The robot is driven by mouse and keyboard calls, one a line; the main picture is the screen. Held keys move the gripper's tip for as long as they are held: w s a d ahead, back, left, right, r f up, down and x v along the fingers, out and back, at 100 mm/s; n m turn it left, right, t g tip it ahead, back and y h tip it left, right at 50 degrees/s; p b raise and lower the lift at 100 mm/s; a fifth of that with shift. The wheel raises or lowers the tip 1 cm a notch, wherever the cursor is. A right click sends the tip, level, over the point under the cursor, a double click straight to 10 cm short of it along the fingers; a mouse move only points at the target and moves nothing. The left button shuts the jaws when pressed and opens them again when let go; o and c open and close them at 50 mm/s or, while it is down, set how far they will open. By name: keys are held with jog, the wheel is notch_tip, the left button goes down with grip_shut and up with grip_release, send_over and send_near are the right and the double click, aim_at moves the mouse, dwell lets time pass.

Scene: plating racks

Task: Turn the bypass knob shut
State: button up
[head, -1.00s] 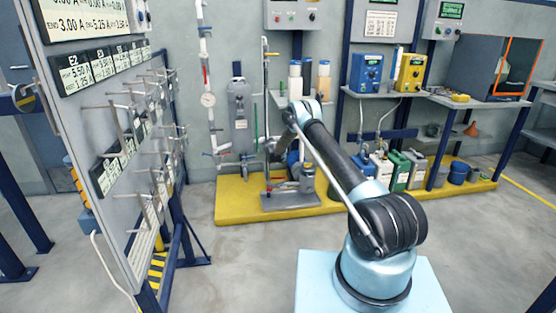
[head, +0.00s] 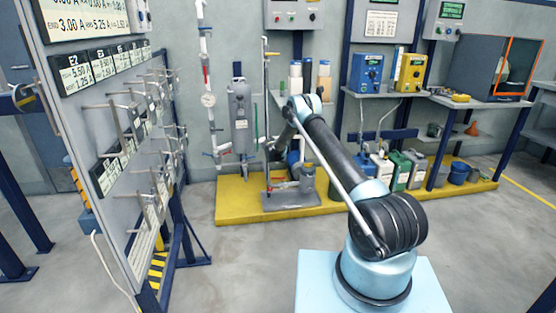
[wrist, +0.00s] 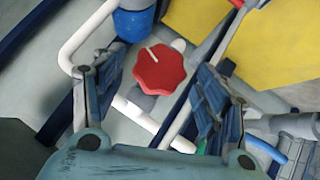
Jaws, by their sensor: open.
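A red scalloped knob (wrist: 161,70) with a white pointer line sits on white pipework in the middle of the wrist view. The line points to the upper left. My gripper (wrist: 162,80) is open, with one blue-grey finger left of the knob and one to its right. Gaps show on both sides, so it does not hold the knob. In the head view my gripper (head: 272,148) is small, in front of the pipework by the wall. I cannot make out the knob there.
A blue fitting (wrist: 134,24) and white pipe lie close to the left finger. A yellow platform (head: 233,200) carries a grey tank (head: 240,115) and a pump stand. A rack panel (head: 85,150) with protruding rods stands at left. The floor between is clear.

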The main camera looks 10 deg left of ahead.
jog(key=v, duration=0.9)
jog(key=shift+s+r, duration=0.2)
